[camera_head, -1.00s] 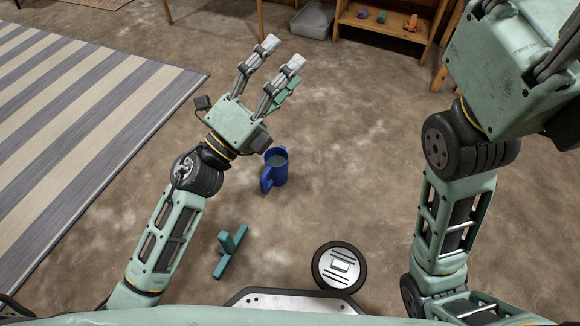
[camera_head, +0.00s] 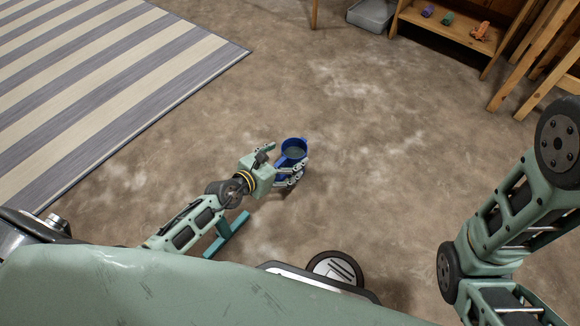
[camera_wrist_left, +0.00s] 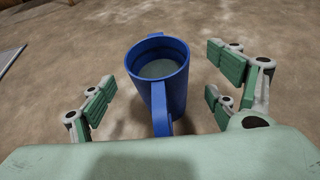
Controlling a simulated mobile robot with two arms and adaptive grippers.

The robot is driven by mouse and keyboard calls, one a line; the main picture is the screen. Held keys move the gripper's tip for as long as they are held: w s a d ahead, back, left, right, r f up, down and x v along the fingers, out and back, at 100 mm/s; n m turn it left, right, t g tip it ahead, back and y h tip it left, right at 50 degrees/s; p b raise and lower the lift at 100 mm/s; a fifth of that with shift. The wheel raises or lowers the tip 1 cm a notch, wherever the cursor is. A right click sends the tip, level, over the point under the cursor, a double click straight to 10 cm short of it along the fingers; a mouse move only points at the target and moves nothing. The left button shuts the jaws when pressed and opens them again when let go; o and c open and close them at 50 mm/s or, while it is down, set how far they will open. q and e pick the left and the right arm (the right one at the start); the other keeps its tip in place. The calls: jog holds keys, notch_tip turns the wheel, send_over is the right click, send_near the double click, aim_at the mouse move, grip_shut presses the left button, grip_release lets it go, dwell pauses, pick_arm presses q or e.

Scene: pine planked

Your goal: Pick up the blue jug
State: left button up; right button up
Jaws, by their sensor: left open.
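The blue jug (camera_head: 294,150) stands upright on the floor in the head view, partly hidden by my left gripper (camera_head: 292,176). In the left wrist view the jug (camera_wrist_left: 172,90) stands between the spread fingers of my left gripper (camera_wrist_left: 160,98), with its handle side toward the palm. There are gaps between the jug and the finger pads on both sides. The left gripper is open. My right arm shows at the right of the head view, but its gripper is out of the frame.
A teal T-shaped piece (camera_head: 228,236) lies beneath my left forearm. A striped rug (camera_head: 120,80) covers the upper left. A wooden shelf (camera_head: 440,28) with small toys and a grey bin (camera_head: 371,15) stand at the back. The brown floor around the jug is clear.

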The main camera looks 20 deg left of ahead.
aim_at(301, 147)
pick_arm(q)
jog(key=b+x, duration=0.2)
jog(key=x, duration=0.1)
jog(key=shift+w+f, duration=0.25)
jog(key=shift+w, duration=0.05)
jog(key=shift+w+d+b, duration=0.15)
jog(key=shift+w+b, duration=0.15)
jog(key=shift+b, duration=0.05)
grip_shut()
jog(key=shift+r, duration=0.15)
